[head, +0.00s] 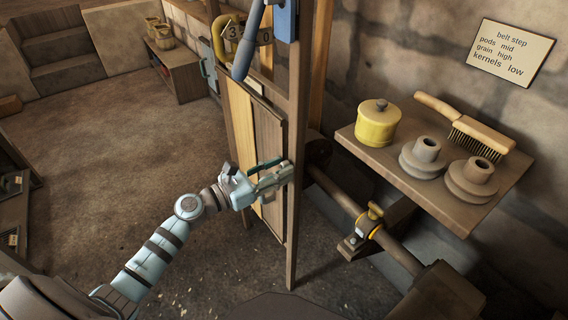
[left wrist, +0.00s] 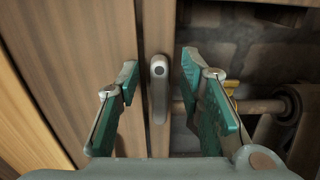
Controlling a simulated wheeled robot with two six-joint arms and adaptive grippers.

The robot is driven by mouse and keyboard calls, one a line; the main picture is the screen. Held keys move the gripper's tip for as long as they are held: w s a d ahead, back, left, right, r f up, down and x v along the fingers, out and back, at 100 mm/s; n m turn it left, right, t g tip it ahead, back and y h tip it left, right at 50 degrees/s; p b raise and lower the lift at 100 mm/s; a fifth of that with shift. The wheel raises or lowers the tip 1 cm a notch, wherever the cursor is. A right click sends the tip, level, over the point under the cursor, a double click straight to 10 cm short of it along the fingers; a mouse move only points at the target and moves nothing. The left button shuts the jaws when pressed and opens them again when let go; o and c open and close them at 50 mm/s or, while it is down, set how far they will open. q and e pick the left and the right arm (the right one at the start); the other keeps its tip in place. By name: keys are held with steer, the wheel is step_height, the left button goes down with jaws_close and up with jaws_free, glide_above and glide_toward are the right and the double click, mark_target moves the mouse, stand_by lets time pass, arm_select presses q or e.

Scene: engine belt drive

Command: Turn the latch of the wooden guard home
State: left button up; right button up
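The wooden guard (head: 242,125) is an upright plank panel set against a wooden post (head: 293,230). Its planks also show in the left wrist view (left wrist: 80,60). The latch (left wrist: 158,88) is a small grey bar with a round pivot near its top, hanging upright at the guard's edge. My left gripper (head: 277,173) is at the guard's edge and hides the latch in the head view. In the left wrist view its green-padded fingers (left wrist: 158,75) are spread on either side of the latch, with gaps between. My right gripper is not in view.
Right of the post, a shaft (head: 340,195) with a yellow-topped fitting (head: 373,214) runs low along the wall. A shelf (head: 452,207) holds a yellow pot (head: 377,124), two grey pulleys (head: 423,158) and a brush (head: 468,125). A blue lever (head: 247,45) hangs above the guard. The floor at left is clear.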

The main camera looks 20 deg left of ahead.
arm_select(q)
steer(key=shift+s, duration=0.1)
steer(key=shift+a, duration=0.1)
jaws_close()
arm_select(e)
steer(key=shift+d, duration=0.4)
